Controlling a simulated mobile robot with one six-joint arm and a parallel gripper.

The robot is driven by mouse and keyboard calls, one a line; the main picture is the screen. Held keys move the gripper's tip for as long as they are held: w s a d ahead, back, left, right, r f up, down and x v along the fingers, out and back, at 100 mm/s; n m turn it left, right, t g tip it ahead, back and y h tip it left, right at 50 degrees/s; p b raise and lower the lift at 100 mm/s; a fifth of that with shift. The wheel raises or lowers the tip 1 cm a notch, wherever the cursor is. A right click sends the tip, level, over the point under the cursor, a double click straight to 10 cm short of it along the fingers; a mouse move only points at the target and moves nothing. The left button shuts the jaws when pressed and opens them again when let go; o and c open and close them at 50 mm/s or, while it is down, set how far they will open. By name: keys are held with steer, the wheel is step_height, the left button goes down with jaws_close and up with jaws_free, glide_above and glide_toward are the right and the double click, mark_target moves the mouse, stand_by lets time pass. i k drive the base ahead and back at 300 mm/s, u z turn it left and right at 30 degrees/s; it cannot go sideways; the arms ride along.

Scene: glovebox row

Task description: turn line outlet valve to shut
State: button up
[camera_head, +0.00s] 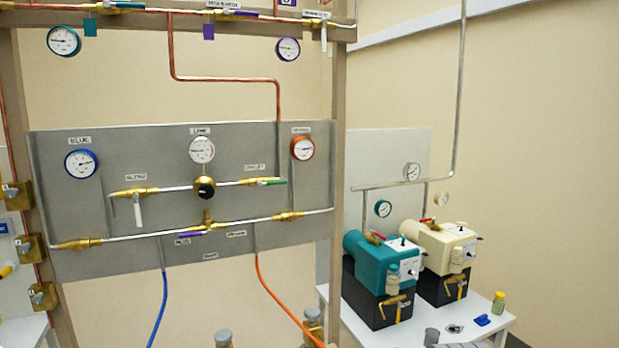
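The likely line outlet valve (258,182) is a brass valve on the upper pipe of the grey panel, right of the black knob. A small label above it seems to read outlet. Its green lever (273,182) lies along the pipe, pointing right. My gripper is not in view.
On the same panel (100,240) are a black knob (205,188), a valve with a white lever hanging down (138,210), a purple lever (191,234) and several gauges. Blue (160,305) and orange (275,298) hoses hang below. Two pumps (385,260) stand on a white table at right.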

mark_target(258, 184)
steer(key=i, duration=1.35)
steer(key=u, duration=0.75)
steer(key=k, duration=0.65)
steer(key=u, duration=0.15)
steer(key=i, duration=0.9)
steer(key=z, duration=0.1)
